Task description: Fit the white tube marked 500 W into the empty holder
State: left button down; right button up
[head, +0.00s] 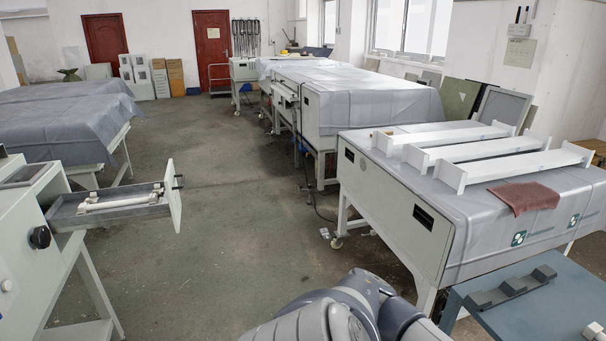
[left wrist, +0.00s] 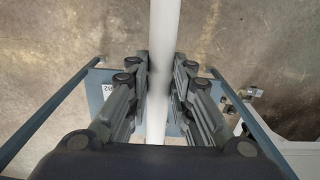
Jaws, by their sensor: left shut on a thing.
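In the left wrist view my left gripper (left wrist: 160,66) is shut on a white tube (left wrist: 163,25), which runs from the top of the picture down between the fingers. No 500 W marking is readable on it. In the head view an open drawer (head: 112,213) at the left holds white tube-like parts (head: 118,201) lying lengthwise. A dark grey holder (head: 513,287) with several raised blocks sits bare on the blue table (head: 550,313) at the lower right. My gripper and its tube do not show in the head view. My right gripper is in neither view.
White flanged beams (head: 525,165) and a brown cloth (head: 523,197) lie on the covered machine (head: 400,222) at the right. A grey cabinet (head: 25,240) carries the drawer. The floor (head: 225,240) between them is clear. In the wrist view a blue frame (left wrist: 50,120) lies below the gripper.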

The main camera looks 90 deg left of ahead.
aim_at(125, 196)
jog(key=u, duration=0.5)
jog(key=j+u, duration=0.15)
jog(key=u, duration=0.85)
jog(key=j+u, duration=0.1)
jog(key=u, duration=0.4)
jog(key=i+u, duration=0.1)
jog(key=u, duration=0.4)
jog(key=i+j+u, duration=0.1)
jog(key=u, duration=0.3)
jog(key=i+u, duration=0.6)
jog(key=u, duration=0.15)
jog(key=i+l+u, duration=0.15)
jog(key=u, duration=0.2)
jog(key=i+l, duration=0.25)
jog(key=i, duration=0.15)
jog(key=i+l+u, duration=0.1)
jog(key=i+l, duration=0.15)
jog(key=i, duration=0.1)
